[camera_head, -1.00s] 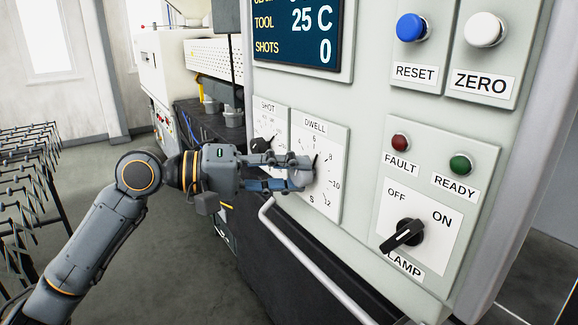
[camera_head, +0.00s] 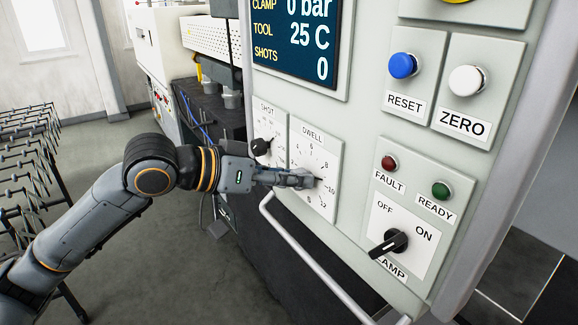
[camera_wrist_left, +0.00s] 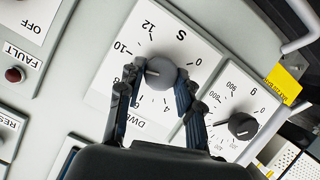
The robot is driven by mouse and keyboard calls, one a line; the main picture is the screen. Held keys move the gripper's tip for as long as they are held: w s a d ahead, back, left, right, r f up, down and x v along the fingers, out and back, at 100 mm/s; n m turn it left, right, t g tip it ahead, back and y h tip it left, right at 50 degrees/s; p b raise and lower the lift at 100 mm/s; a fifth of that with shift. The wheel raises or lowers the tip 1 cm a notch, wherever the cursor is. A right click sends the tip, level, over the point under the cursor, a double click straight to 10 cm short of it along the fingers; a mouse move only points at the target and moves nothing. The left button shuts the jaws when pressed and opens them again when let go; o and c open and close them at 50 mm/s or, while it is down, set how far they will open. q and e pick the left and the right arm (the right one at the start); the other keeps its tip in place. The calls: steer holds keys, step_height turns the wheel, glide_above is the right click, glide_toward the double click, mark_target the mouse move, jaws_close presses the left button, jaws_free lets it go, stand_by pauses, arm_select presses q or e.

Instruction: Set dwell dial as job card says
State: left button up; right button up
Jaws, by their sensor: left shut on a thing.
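The DWELL dial is a grey round knob (camera_wrist_left: 161,71) on a white numbered plate (camera_head: 326,150) on the machine panel. My left gripper (camera_head: 309,181) reaches it from the left, and its fingers mostly hide the knob in the head view. In the left wrist view the fingers stand on either side of the knob, shut on it. A light mark on the knob points left in that view, toward the 8-to-10 side; the exact value cannot be told. No job card can be made out. My right gripper is not in view.
The SHOT dial (camera_head: 261,146) is close to the left of DWELL. A black CLAMP switch (camera_head: 389,243), RESET button (camera_head: 402,66) and ZERO button (camera_head: 467,80) lie to the right. A pale handrail (camera_head: 300,250) runs below the dials. A display (camera_head: 297,40) is above.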

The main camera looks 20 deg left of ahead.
arm_select(q)
steer(key=shift+s+d+m+t+y+p, duration=0.1)
steer(key=shift+m+t+y+p, duration=0.2)
steer(key=shift+m+y+p, duration=0.6)
steer(key=shift+f, duration=0.15)
steer(key=o, duration=1.1)
steer(key=shift+o, duration=0.2)
steer(key=v, duration=0.7)
steer(key=shift+s, duration=0.1)
